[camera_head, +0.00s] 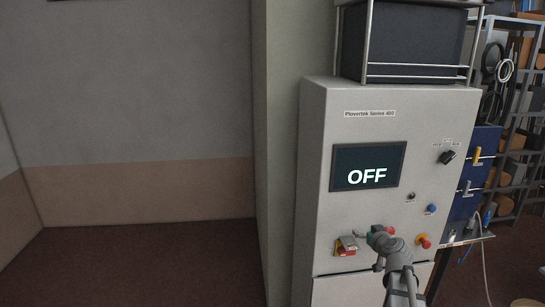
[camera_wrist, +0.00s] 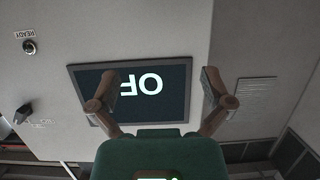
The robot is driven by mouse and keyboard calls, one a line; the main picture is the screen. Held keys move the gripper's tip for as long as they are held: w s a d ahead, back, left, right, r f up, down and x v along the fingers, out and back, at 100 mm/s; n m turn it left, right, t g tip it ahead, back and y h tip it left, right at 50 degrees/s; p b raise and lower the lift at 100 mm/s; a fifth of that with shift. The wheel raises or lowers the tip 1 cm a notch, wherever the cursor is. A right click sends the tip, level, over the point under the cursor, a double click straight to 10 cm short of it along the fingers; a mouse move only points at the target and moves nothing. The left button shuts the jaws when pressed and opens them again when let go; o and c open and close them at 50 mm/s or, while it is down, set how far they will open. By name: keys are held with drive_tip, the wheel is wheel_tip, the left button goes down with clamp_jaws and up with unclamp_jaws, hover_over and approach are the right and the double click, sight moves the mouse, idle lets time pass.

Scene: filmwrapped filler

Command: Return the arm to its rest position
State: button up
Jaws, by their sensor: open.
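My gripper (camera_head: 374,236) is in front of the lower part of a grey machine cabinet (camera_head: 318,190), at the end of my arm, which rises from the bottom edge in the head view. In the wrist view my gripper (camera_wrist: 160,84) has its two fingers wide apart with nothing between them. Behind the fingers is the cabinet's dark screen (camera_wrist: 178,112), which appears upside down with part of its text hidden. In the head view the screen (camera_head: 345,172) reads OFF. I cannot tell whether the gripper touches the cabinet.
A cluttered shelf (camera_head: 515,150) stands at right. The floor (camera_head: 140,265) at left is clear.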

drive_tip(key=s+a+f+n+g+y+b, duration=0.1)
drive_tip(key=s+a+f+g+b, duration=0.2)
drive_tip(key=a+f+b, duration=0.55)
drive_tip(key=s+a+f+g+y+b, duration=0.2)
drive_tip(key=s+a+f+g+b, duration=0.3)
drive_tip(key=f, duration=0.6)
drive_tip(key=s+a+f+m+g+h+b, duration=0.1)
drive_tip(key=s+a+f+g+h+b, duration=0.1)
drive_tip(key=s+f+b, duration=0.3)
drive_tip(key=s+a+f+g+h+b, duration=0.2)
drive_tip(key=s+a+f+g+b, duration=0.2)
drive_tip(key=s+f, duration=0.4)
wheel_tip(320, 180, down, 5)
drive_tip(key=shift+m+b, duration=0.4)
drive_tip(key=shift+b, duration=0.4)
drive_tip(key=shift+a, duration=0.1)
